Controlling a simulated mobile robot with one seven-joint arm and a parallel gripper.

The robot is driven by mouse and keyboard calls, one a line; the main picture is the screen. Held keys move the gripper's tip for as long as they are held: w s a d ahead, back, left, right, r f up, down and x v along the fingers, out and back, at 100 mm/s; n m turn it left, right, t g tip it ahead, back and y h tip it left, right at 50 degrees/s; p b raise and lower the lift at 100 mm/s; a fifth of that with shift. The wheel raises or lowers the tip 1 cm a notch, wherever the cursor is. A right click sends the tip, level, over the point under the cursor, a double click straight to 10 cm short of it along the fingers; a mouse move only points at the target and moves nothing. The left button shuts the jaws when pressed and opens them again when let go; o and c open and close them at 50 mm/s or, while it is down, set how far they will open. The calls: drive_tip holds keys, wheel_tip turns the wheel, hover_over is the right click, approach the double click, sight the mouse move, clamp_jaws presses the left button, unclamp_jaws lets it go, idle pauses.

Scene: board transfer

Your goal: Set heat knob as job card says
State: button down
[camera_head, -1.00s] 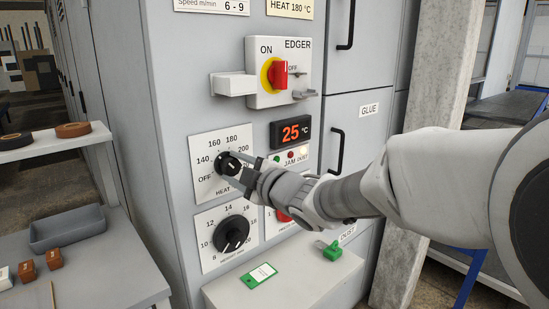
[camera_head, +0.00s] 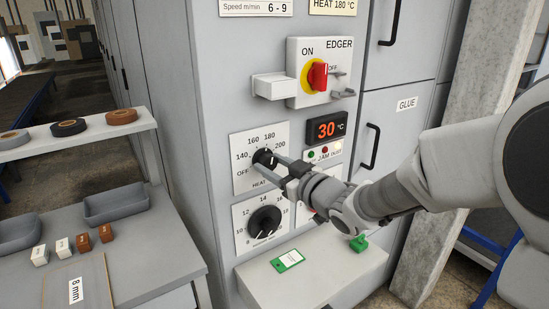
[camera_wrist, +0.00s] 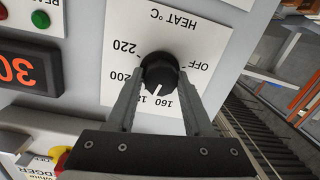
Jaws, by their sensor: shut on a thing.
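The black heat knob (camera_head: 265,159) sits on a white dial plate marked OFF, 140, 160, 180, 200. It also shows in the wrist view (camera_wrist: 160,72), upside down, with 220 readable too. Its white pointer lies around the 160 to 180 marks in the wrist view; I cannot tell exactly where. My gripper (camera_head: 278,162) is shut on the knob, one finger on each side in the wrist view (camera_wrist: 158,80). The card (camera_head: 336,6) at the top reads HEAT 180 °C.
A second black knob (camera_head: 265,222) is just below. The red ON/OFF switch (camera_head: 318,76) and a protruding grey block (camera_head: 281,87) are above. A ledge (camera_head: 330,265) with a green tag (camera_head: 288,261) juts out below. A side bench holds trays and small blocks.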

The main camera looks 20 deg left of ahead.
drive_tip(key=shift+m+p, duration=0.45)
drive_tip(key=shift+m, duration=0.35)
drive_tip(key=shift+c, duration=1.4)
unclamp_jaws()
drive_tip(key=shift+d, duration=0.1)
drive_tip(key=p+v, duration=0.1)
drive_tip(key=v, duration=1.6)
drive_tip(key=shift+d, duration=0.15)
